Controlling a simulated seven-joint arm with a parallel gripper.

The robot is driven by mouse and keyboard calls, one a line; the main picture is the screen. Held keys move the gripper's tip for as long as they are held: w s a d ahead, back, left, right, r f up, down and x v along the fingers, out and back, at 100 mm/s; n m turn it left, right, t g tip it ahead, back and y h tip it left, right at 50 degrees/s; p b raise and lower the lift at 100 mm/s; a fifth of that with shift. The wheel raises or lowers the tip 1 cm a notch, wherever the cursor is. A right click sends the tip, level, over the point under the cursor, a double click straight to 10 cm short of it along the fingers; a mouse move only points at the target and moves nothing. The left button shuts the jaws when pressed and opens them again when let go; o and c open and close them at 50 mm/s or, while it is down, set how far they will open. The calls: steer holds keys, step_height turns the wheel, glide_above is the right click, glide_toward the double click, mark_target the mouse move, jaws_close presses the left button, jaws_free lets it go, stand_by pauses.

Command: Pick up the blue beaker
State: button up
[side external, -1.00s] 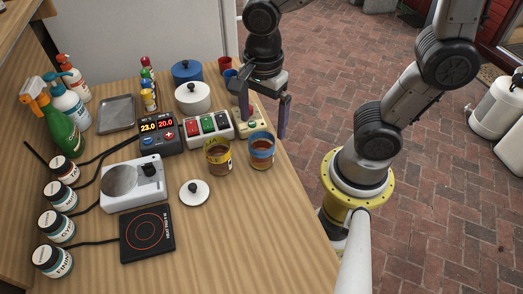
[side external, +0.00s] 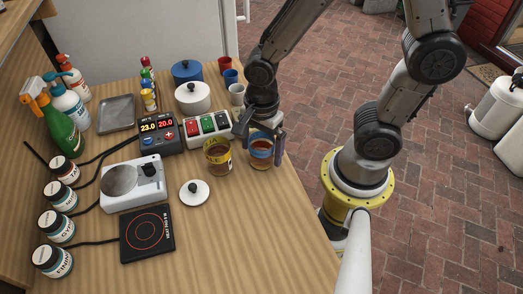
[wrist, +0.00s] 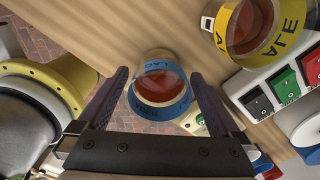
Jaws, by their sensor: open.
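The blue beaker (side external: 261,155) is a clear cup with a blue band and reddish-brown contents, upright near the table's right edge. In the wrist view the blue beaker (wrist: 160,88) shows between my two dark fingers. My gripper (side external: 259,142) is open, with one finger at each side of the beaker's upper part. In the wrist view my gripper (wrist: 159,73) is spread wider than the beaker, with gaps showing beside it. Part of the beaker's rim is hidden by the gripper in the side view.
A yellow-banded beaker (side external: 218,158) stands close on the left. A switch box (side external: 208,126) with red and green switches is behind it. A white lid (side external: 194,193), a hotplate (side external: 147,233) and a scale (side external: 132,183) lie further left. The table's front right is clear.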

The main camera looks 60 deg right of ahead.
steer(key=shift+c, duration=0.3)
steer(key=c, duration=1.5)
steer(key=shift+r, duration=0.15)
steer(key=shift+r, duration=1.3)
steer(key=shift+s+d+r, duration=0.6)
steer(key=shift+s+r, duration=1.1)
steer(key=shift+s, duration=0.5)
steer(key=shift+s+d+r, duration=0.55)
steer(key=shift+s+r, duration=1.1)
steer(key=shift+s, duration=0.6)
steer(key=shift+s+d+r, duration=0.6)
steer(key=shift+s+r, duration=1.1)
steer(key=shift+s, duration=0.5)
